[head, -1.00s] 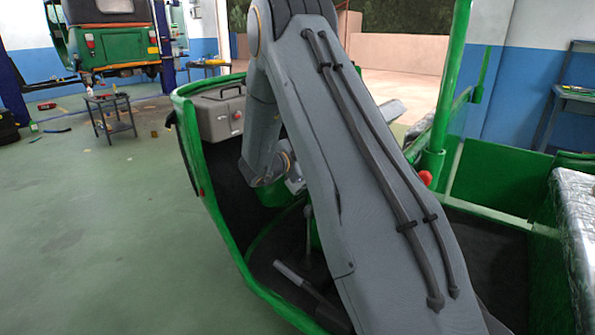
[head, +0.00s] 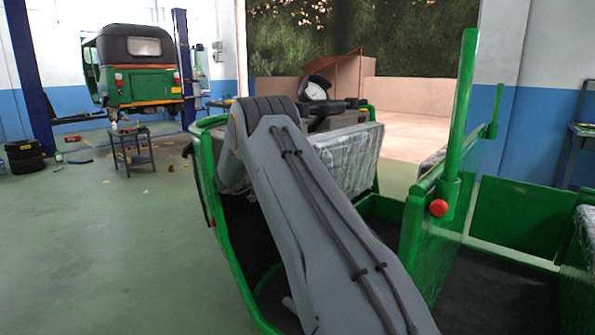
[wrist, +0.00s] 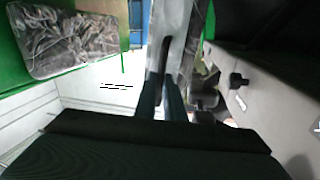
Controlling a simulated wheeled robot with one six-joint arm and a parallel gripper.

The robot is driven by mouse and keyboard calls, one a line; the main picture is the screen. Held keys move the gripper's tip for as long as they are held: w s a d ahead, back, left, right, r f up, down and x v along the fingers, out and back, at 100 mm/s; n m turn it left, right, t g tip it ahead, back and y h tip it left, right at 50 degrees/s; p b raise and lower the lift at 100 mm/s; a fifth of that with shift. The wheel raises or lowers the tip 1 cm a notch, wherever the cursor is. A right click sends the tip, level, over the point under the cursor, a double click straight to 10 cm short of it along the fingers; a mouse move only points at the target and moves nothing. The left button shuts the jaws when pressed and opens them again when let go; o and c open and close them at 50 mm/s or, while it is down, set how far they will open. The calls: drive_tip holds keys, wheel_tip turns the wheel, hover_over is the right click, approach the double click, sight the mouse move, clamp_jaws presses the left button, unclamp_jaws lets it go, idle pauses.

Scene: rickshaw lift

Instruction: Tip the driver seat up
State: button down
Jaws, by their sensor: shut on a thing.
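The driver seat (head: 356,158), a cushion wrapped in clear plastic, stands tipped up on edge in the front of the green rickshaw in the head view. My arm hides its left part. In the wrist view, my gripper (wrist: 168,85) has its dark fingers close together on the edge of the seat (wrist: 180,35), which shows as a narrow silvery upright strip. In the head view the fingers cannot be made out.
A green post with a red knob (head: 438,207) stands right of the seat. Another plastic-wrapped seat (wrist: 70,42) shows in the wrist view. A small table (head: 132,150) and a raised rickshaw (head: 143,85) are at the back left. The left floor is mostly clear.

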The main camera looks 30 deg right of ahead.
drive_tip(key=shift+d, duration=0.1)
drive_tip(key=c, duration=1.8)
unclamp_jaws()
drive_tip(key=shift+c, duration=0.2)
drive_tip(key=shift+a, duration=0.2)
drive_tip(key=a, duration=0.7)
drive_tip(key=shift+s+a, duration=0.25)
drive_tip(key=shift+s, duration=0.05)
